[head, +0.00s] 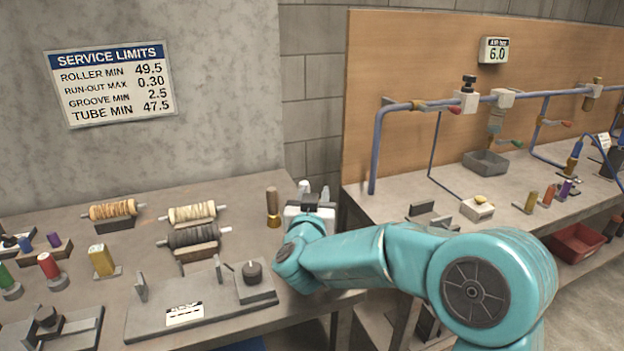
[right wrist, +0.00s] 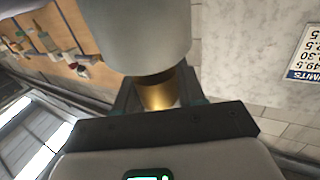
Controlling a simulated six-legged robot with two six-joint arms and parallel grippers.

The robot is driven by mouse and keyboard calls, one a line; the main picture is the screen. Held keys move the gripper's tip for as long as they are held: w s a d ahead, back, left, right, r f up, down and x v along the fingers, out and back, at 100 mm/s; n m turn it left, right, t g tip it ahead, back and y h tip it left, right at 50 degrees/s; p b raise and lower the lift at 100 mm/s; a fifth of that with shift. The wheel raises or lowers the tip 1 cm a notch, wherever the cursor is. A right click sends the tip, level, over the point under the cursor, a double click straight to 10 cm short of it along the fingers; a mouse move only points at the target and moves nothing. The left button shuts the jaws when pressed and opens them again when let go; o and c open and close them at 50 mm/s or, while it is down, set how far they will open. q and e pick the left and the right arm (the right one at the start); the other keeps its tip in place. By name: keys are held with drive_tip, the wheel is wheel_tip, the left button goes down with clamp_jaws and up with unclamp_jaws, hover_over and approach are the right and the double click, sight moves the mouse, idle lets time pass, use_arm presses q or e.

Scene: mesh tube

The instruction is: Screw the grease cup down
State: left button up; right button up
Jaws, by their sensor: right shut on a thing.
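My right gripper (head: 311,205) is at the back edge of the left bench in the head view, and its fingers and what they hold are hidden there. In the right wrist view, the right gripper (right wrist: 160,98) is shut on a brass cylinder (right wrist: 158,92), which looks like the grease cup. A large pale grey cylinder (right wrist: 140,35) adjoins the brass piece in that view; I cannot tell whether they are joined. My left gripper is in neither view.
A brown-handled piece with a brass base (head: 272,208) stands just left of my right gripper. Wound rollers (head: 193,213) and a grey fixture (head: 205,300) occupy the left bench. Blue pipework (head: 430,104) runs above the right bench. A service limits sign (head: 111,82) hangs on the wall.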

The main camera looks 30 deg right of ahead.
drive_tip(key=m+g+h+p, duration=0.1)
drive_tip(key=g, duration=0.1)
drive_tip(key=m+g+h+p, duration=0.1)
drive_tip(key=m+g+h, duration=0.1)
drive_tip(key=shift+s+d+r+m+h+p, duration=0.15)
drive_tip(key=shift+m+h+p, duration=0.15)
drive_tip(key=shift+p, duration=0.05)
drive_tip(key=shift+s+d+m+g+h+p, duration=0.15)
drive_tip(key=shift+m+g+h+p, duration=0.35)
drive_tip(key=shift+g, duration=0.45)
drive_tip(key=shift+s+m+g+h+p, duration=0.1)
drive_tip(key=shift+m+g+h+p, duration=0.15)
drive_tip(key=shift+m+g, duration=0.6)
drive_tip(key=o, duration=1)
drive_tip(key=shift+c, duration=0.2)
wheel_tip(320, 180, up, 20)
drive_tip(key=p, duration=0.2)
